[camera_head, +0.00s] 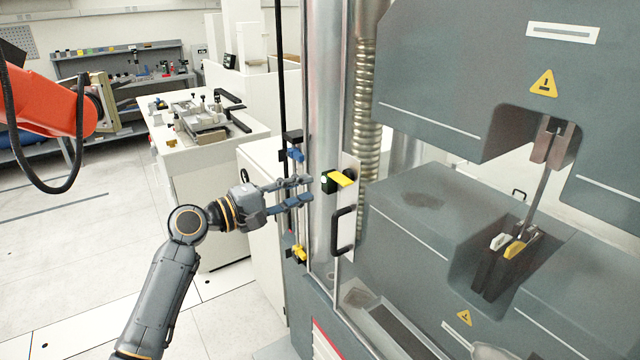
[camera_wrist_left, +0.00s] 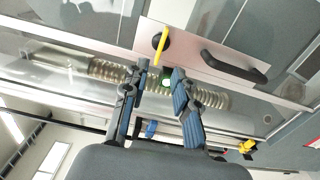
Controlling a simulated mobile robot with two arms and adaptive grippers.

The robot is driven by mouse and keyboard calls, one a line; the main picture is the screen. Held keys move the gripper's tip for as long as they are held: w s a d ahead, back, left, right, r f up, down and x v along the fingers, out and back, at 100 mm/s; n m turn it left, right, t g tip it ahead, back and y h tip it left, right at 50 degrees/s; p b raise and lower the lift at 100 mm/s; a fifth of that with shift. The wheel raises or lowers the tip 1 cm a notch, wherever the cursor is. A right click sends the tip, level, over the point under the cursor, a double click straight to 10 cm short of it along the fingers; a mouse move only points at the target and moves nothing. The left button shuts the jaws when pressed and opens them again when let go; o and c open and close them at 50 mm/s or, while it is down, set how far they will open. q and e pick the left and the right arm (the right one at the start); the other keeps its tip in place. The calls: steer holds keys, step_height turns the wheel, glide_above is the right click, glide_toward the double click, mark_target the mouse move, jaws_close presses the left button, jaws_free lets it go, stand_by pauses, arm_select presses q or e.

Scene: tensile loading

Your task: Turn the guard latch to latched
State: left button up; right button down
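The guard latch (camera_head: 341,178) has a yellow lever on a dark round base, on the pale edge plate of the machine's guard door. In the head view the lever points right and slightly down. In the left wrist view the yellow lever (camera_wrist_left: 160,45) stands nearly upright in the picture, just beyond the fingertips. My right gripper is not seen.
A black door handle (camera_head: 343,230) is just below the latch. An orange robot arm (camera_head: 45,105) is at upper left. The floor at left is clear.

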arm_select(q)
steer(key=v, duration=0.5)
